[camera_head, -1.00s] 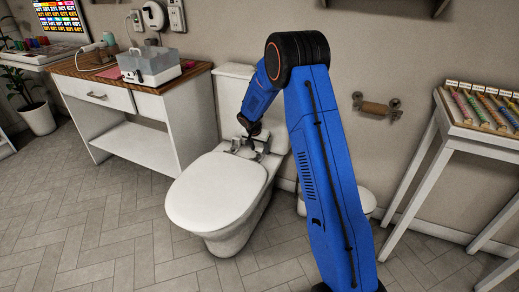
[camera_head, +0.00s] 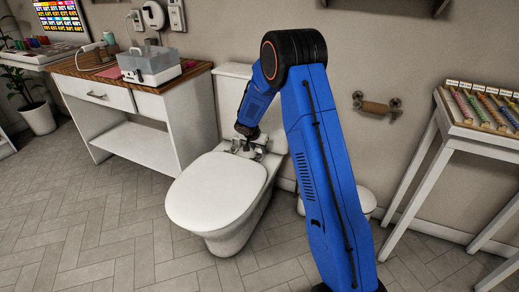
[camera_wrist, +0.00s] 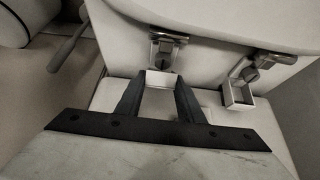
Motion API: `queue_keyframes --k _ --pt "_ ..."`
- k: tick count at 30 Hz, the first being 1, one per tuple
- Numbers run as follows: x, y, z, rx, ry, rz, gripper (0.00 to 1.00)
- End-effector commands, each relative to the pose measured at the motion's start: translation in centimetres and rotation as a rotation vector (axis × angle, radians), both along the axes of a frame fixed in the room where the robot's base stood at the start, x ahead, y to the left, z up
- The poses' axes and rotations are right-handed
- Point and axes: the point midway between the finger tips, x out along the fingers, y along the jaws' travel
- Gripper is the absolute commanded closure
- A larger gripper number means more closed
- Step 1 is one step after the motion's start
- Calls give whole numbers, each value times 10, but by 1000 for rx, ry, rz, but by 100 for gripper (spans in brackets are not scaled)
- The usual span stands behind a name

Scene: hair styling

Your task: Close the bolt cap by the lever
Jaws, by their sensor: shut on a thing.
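My gripper (camera_wrist: 160,88) is shut on this cap, one dark finger on each side. The right bolt cap (camera_wrist: 238,96) hangs open, with its bolt showing beside it. In the head view my gripper (camera_head: 243,145) is small and dark at the back of the white toilet seat (camera_head: 217,190); the caps are too small to tell apart there.
The toilet tank (camera_head: 233,95) stands close behind my gripper. A white cabinet (camera_head: 183,118) is at left. A paper holder (camera_head: 377,107) is on the wall, and a white rack table (camera_head: 425,160) stands at right. Bare floor lies in front.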

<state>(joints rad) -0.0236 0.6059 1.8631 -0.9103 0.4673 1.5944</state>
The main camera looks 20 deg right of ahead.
Motion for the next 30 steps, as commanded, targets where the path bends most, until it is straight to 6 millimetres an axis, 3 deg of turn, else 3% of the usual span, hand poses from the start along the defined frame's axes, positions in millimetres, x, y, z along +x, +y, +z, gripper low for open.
queue_keyframes --k 30 --pt "-13 14 -11 -270 -269 2 88"
